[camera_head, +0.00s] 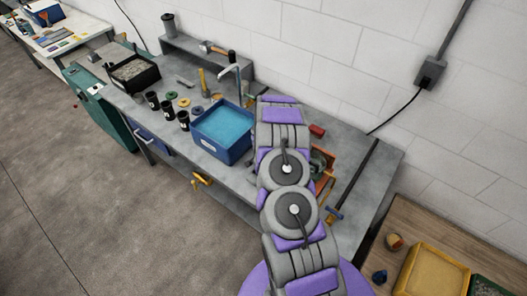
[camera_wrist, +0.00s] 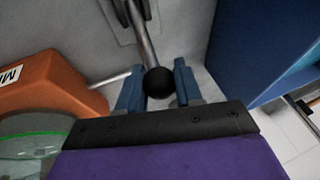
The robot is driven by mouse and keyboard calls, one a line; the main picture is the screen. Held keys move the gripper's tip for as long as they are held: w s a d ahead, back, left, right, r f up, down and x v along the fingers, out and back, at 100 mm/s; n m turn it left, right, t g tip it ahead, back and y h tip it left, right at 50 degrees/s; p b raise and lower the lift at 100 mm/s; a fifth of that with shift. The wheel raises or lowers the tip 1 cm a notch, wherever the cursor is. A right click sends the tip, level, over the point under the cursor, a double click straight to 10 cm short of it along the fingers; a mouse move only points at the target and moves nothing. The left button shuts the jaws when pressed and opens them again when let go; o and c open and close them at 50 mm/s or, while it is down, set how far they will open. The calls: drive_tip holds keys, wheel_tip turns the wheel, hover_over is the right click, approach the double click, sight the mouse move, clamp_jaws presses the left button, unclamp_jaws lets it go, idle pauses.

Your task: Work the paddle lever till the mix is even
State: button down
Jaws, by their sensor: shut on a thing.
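In the wrist view, the lever (camera_wrist: 143,40) is a grey metal rod that ends in a black ball knob (camera_wrist: 158,82). My gripper (camera_wrist: 159,84) has its two blue fingers on either side of the knob and is shut on the lever. An orange body (camera_wrist: 45,83) with a partly visible label "MI" lies left of the gripper. A clear round part with a green rim (camera_wrist: 35,140) is below it. In the head view my arm hides the gripper and the lever. No mix can be made out in either view.
A blue bin (camera_head: 222,148) stands left of my arm on the grey bench (camera_head: 372,175); a blue wall (camera_wrist: 262,50) is close at the gripper's right. Several black cups (camera_head: 168,108) and tools crowd the bench. A yellow tray (camera_head: 432,272) is at lower right.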

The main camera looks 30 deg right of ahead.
idle(0.6)
drive_tip(key=c, duration=1.1)
unclamp_jaws()
drive_tip(key=o, duration=0.3)
drive_tip(key=shift+w+d+f, duration=0.1)
drive_tip(key=shift+w+d, duration=0.05)
drive_tip(key=shift+w, duration=0.05)
drive_tip(key=shift+o, duration=0.2)
drive_tip(key=shift+s, duration=0.1)
drive_tip(key=v, duration=1.7)
drive_tip(key=shift+d, duration=0.2)
